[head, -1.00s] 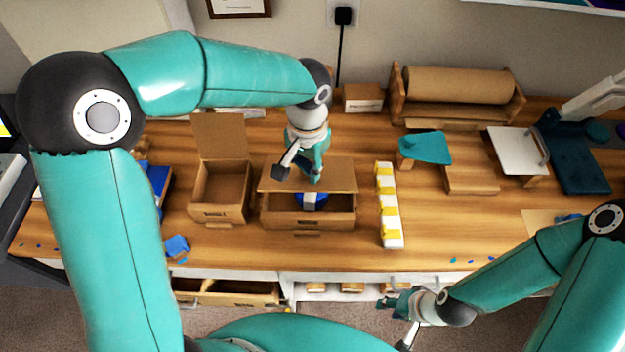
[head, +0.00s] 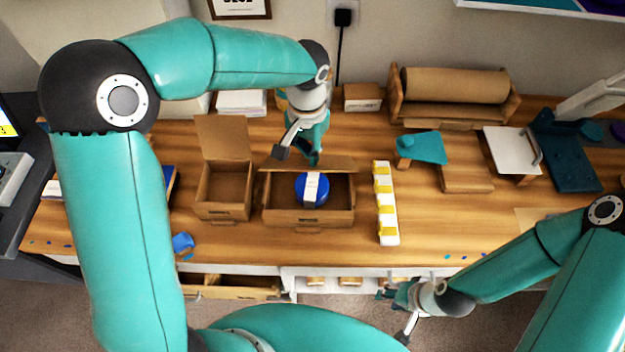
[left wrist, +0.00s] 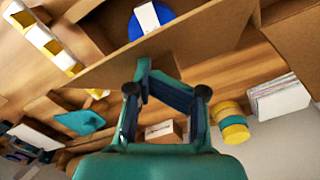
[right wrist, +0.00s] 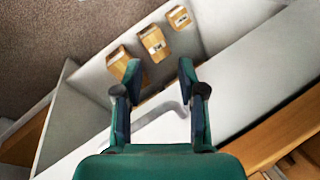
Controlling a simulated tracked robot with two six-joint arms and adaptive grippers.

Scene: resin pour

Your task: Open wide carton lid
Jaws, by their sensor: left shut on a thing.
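The wide carton (head: 308,218) stands on the table with its front toward me, a blue round tub (head: 312,188) with a white label inside it. Its lid (head: 335,165) is raised at the back edge and shows nearly edge-on. My left gripper (head: 313,157) is shut on the lid's edge; in the left wrist view (left wrist: 158,78) its fingertips meet the brown lid panel (left wrist: 205,42). The tub also shows there (left wrist: 151,18).
A narrower carton (head: 224,190) with its lid up stands just left of the wide one. A white strip with yellow pieces (head: 385,205) lies to the right. Behind are a small box (head: 362,97) and a paper roll (head: 455,85). Table front is mostly clear.

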